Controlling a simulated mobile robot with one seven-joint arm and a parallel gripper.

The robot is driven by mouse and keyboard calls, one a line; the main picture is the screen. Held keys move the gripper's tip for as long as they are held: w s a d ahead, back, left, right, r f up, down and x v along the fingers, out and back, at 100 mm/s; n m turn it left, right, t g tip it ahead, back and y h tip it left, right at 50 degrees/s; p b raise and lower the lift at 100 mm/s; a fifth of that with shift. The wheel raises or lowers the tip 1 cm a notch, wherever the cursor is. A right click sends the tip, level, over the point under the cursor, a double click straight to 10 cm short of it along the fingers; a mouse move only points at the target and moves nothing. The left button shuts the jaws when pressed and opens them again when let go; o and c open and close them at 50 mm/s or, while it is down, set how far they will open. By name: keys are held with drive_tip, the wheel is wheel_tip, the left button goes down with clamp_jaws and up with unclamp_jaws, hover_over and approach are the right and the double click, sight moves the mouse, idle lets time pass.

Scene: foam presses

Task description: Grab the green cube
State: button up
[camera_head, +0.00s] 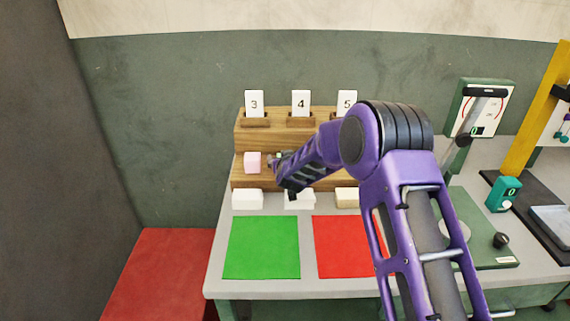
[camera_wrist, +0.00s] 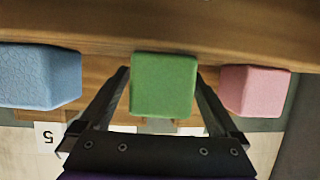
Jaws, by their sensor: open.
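The green cube (camera_wrist: 163,85) is in the middle of the wrist view, at the wooden stand (camera_wrist: 225,45). My gripper (camera_wrist: 162,76) is open, with one finger on each side of the green cube. Narrow gaps show between the fingers and the cube, and nothing is held. In the head view my gripper (camera_head: 279,162) is at the wooden stand, just right of the pink cube (camera_head: 252,162). My gripper and arm hide most or all of the green cube there.
A blue cube (camera_wrist: 38,76) and a pink cube flank the green one in the wrist view. Cards 3 (camera_head: 254,103), 4 (camera_head: 300,103) and 5 (camera_head: 347,103) stand above. White blocks (camera_head: 248,199), a green mat (camera_head: 262,247) and a red mat (camera_head: 342,247) lie in front.

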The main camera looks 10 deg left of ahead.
drive_tip(key=c, duration=1.4)
